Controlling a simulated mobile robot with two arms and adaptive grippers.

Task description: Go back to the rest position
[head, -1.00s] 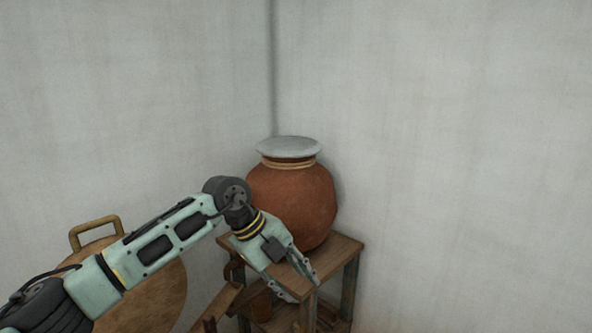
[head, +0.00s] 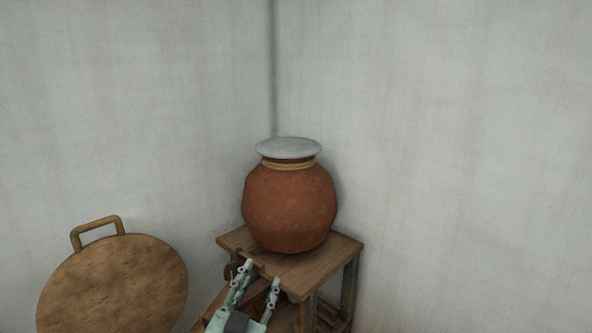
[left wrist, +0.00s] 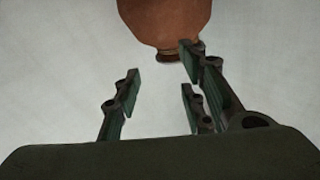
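My left gripper (head: 261,280) shows at the bottom of the head view, in front of the small wooden stand. Its fingers are spread apart with nothing between them. In the left wrist view the same gripper (left wrist: 160,95) has its fingers apart and empty. A round brown clay pot (head: 289,207) with a pale lid (head: 288,148) stands upright on the stand, beyond the fingertips and apart from them as far as I can tell. Part of the pot (left wrist: 168,22) shows at the top of the left wrist view. My right gripper is in neither view.
The wooden stand (head: 326,257) fills the room's corner, with more wooden parts low beneath it. A large round brown disc with a handle (head: 112,285) leans at the lower left. Bare pale walls (head: 450,150) rise behind; the space above the pot is clear.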

